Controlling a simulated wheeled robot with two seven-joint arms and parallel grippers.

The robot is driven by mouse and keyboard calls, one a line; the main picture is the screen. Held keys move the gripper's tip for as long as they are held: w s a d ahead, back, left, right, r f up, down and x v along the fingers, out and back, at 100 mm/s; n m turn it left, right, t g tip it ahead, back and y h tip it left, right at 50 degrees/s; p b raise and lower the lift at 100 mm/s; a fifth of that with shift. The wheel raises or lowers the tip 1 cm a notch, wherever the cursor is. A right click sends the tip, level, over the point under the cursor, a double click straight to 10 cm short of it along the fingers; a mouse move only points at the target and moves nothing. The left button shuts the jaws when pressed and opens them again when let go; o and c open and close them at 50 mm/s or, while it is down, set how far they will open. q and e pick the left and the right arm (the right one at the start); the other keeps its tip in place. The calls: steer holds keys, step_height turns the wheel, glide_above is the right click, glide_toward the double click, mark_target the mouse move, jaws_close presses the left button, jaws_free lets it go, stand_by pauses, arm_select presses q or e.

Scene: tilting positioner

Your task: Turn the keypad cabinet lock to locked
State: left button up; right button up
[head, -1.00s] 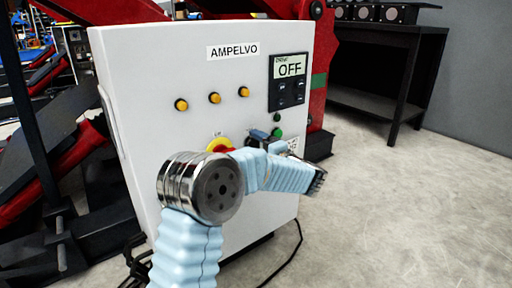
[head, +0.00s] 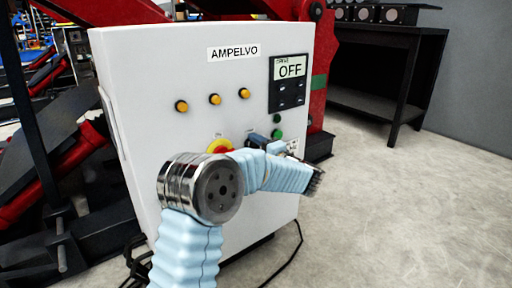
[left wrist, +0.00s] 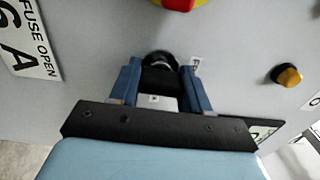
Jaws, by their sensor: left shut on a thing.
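The white cabinet (head: 150,70), labelled AMPELVO, stands upright in front of me. Its keypad (head: 289,82) has a display reading OFF. My left gripper (left wrist: 159,70) is at the lower part of the panel. In the left wrist view its two blue fingers are shut on a dark round lock knob (left wrist: 160,78) with a black ring around it. The fingers and the gripper body hide part of the knob, so its setting cannot be read. In the head view my arm covers the lock. My right gripper is not in view.
A red and yellow emergency stop (head: 219,146) is left of the lock. A dark bench (head: 385,75) stands at the back right. The floor at right is clear.

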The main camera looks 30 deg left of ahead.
arm_select(q)
steer(key=m+p, duration=0.2)
steer(key=m, duration=0.1)
steer(key=shift+r, duration=0.2)
steer(key=m+p, duration=0.2)
steer(key=p, duration=0.1)
steer(key=shift+d+m, duration=0.1)
steer(key=shift+m, duration=0.3)
steer(key=m+p, duration=0.5)
steer(key=shift+p, duration=0.3)
steer(key=m+p, duration=0.4)
steer(key=shift+f+m+p, duration=0.1)
steer(key=shift+m+p, duration=0.8)
steer(key=shift+f+m+p, duration=0.1)
steer(key=shift+m+p, duration=0.45)
steer(key=shift+m, duration=0.05)
steer(key=shift+f, duration=0.1)
steer(key=o, duration=1.1)
steer(key=shift+c, duration=0.2)
